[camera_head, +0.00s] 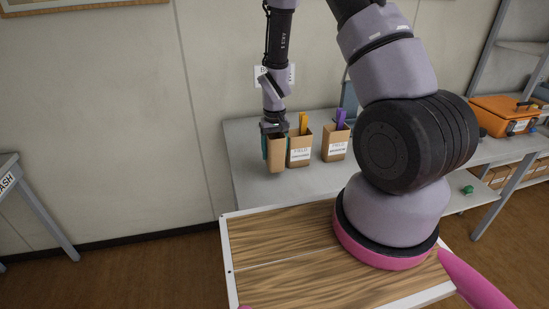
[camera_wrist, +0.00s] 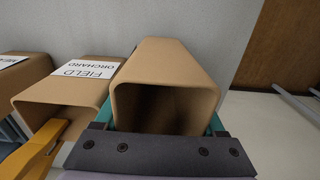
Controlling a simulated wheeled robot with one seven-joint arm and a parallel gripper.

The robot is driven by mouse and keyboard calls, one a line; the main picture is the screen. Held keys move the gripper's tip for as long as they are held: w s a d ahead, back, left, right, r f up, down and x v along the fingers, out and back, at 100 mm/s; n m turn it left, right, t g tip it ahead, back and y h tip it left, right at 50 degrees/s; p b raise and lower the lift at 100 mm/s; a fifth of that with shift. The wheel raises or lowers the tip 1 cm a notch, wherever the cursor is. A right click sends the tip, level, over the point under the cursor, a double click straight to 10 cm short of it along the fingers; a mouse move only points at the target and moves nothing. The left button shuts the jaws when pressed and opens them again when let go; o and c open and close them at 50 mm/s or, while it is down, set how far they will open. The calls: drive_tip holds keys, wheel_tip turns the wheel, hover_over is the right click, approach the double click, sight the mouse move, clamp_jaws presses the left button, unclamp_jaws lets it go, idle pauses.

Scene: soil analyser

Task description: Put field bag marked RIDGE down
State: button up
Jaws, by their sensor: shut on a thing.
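My gripper (camera_head: 272,132) is shut on a brown open-topped field bag (camera_head: 277,160), with its teal fingers on two opposite sides. The bag is upright at the left end of the grey bench. I cannot tell whether its base touches the top. In the wrist view this held bag (camera_wrist: 176,62) shows its open mouth; no marking on it is visible, so I cannot read RIDGE. Beside it stands a bag labelled FIELD ORCHARD (camera_wrist: 88,75) with a yellow item in it, which also shows in the head view (camera_head: 299,158), very close to the held bag.
Another field bag (camera_head: 335,146) with a purple item stands further right on the grey bench (camera_head: 252,190). An orange case (camera_head: 500,118) is at the far right. The bench's front left is bare. A wood-topped surface (camera_head: 285,255) with a white rim lies nearer.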

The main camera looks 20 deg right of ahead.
drive_tip(key=shift+f, duration=1.35)
drive_tip(key=shift+f, duration=0.1)
drive_tip(key=o, duration=1.2)
